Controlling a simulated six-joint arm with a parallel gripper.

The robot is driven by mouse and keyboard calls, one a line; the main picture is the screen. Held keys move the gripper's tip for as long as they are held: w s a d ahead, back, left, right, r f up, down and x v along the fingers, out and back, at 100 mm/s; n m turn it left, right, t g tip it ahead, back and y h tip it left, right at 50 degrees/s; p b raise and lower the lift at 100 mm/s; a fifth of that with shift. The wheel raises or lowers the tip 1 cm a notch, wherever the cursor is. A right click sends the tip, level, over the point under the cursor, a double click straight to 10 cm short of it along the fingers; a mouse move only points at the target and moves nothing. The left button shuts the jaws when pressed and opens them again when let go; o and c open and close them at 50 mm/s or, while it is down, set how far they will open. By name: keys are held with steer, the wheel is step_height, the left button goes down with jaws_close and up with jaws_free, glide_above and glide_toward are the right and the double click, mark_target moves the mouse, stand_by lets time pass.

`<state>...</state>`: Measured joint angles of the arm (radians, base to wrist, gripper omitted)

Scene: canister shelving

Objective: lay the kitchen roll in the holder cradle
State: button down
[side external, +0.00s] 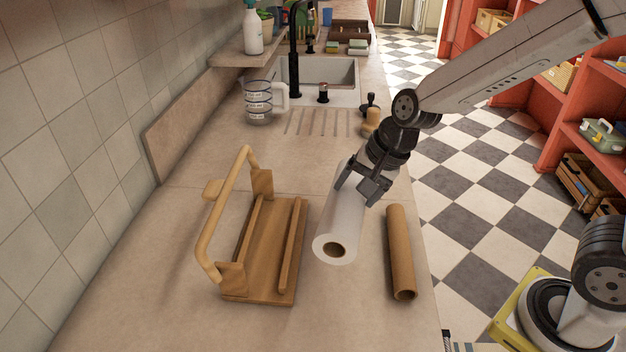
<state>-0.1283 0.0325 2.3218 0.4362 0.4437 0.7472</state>
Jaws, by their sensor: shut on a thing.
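The white kitchen roll (340,228) is in the middle of the view, with the brown opening of its core facing the camera. My gripper (361,190) is shut on the roll around its upper part, from above. Whether the roll touches the counter is hard to tell. The wooden holder cradle (262,262) stands on the counter to the left of the roll. It has two raised rails along its base, end blocks and a rounded handle bar on its left side. No roll lies in the cradle. The roll is beside it, apart from it.
A brown cardboard tube (400,255) lies on the counter right of the roll, near the counter's right edge. A measuring jug (259,103), a sink (328,72) and a brush (371,118) are farther back. Tiled wall bounds the left. Counter between cradle and jug is clear.

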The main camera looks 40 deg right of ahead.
stand_by(0.5)
steer(key=shift+n+g, duration=0.3)
steer(key=shift+n, duration=0.6)
steer(key=s+a+r, duration=0.1)
steer(key=a+r, duration=0.3)
steer(key=s+a+r, duration=0.1)
steer(key=a+r, duration=0.1)
steer(key=shift+s+a+r, duration=0.15)
steer(key=shift+s+r, duration=0.15)
steer(key=w+a+f, duration=0.4)
steer(key=w+f, duration=0.5)
steer(key=w, duration=0.3)
steer(key=shift+w+f, duration=0.2)
steer(key=shift+w, duration=0.2)
steer(key=shift+s+d+x, duration=0.15)
steer(key=shift+x, duration=0.75)
steer(key=shift+s+d+x, duration=0.1)
steer(key=shift+d+x, duration=0.05)
steer(key=shift+x, duration=0.7)
steer(key=shift+f, duration=0.75)
